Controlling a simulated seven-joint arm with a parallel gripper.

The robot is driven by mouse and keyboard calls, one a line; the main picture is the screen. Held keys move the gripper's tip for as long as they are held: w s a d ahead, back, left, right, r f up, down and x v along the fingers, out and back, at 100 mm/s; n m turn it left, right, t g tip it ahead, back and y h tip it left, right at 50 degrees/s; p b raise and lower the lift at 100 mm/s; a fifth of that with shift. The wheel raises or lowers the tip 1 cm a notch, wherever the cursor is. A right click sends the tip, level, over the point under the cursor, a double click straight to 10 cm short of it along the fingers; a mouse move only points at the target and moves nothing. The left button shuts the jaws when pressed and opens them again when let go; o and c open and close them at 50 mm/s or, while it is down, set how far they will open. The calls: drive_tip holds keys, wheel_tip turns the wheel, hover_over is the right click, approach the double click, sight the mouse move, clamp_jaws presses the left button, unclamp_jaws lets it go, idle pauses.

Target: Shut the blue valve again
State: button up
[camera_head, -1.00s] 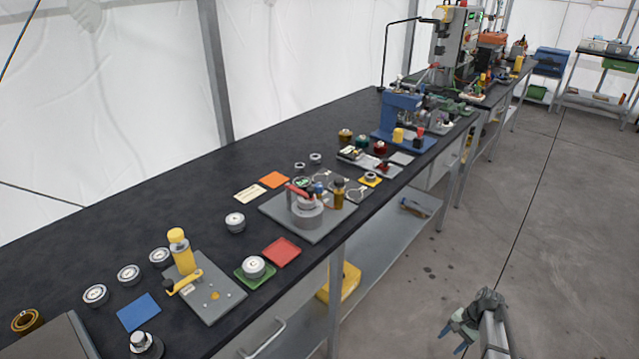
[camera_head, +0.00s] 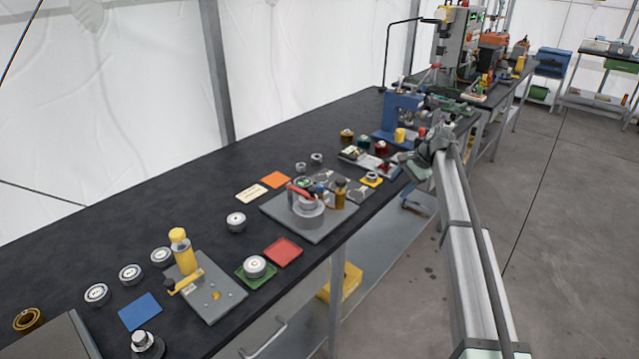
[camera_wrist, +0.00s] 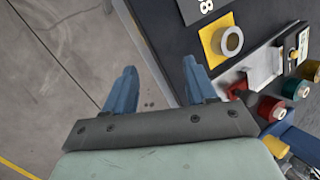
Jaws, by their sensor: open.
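A small blue part (camera_head: 318,190), which may be the blue valve, stands on the grey plate (camera_head: 277,208) beside a round grey body with a red handle. It is too small to tell whether it is open or shut. The wrist view does not clearly show it. My gripper (camera_head: 408,166) is at the bench's front edge, right of that plate and apart from it. In the wrist view my gripper (camera_wrist: 160,72) has its two blue fingers spread, with only floor and the bench edge between them.
A yellow square with a ring (camera_wrist: 229,41) lies near my fingers, with red (camera_wrist: 270,108) and green (camera_wrist: 296,88) jars beyond. A blue machine (camera_head: 400,112) stands behind the gripper. A yellow post (camera_head: 181,252) stands at front left. Floor at right is free.

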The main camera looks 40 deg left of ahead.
drive_tip(key=s+a+r+m+h, duration=0.2)
drive_tip(key=s+a+r+h, duration=0.1)
drive_tip(key=s+a+r, duration=0.65)
drive_tip(key=m+t+h, duration=0.2)
approach(320, 185)
wheel_tip(320, 185, down, 9)
drive_tip(key=shift+r, duration=0.1)
clamp_jaws()
idle(0.4)
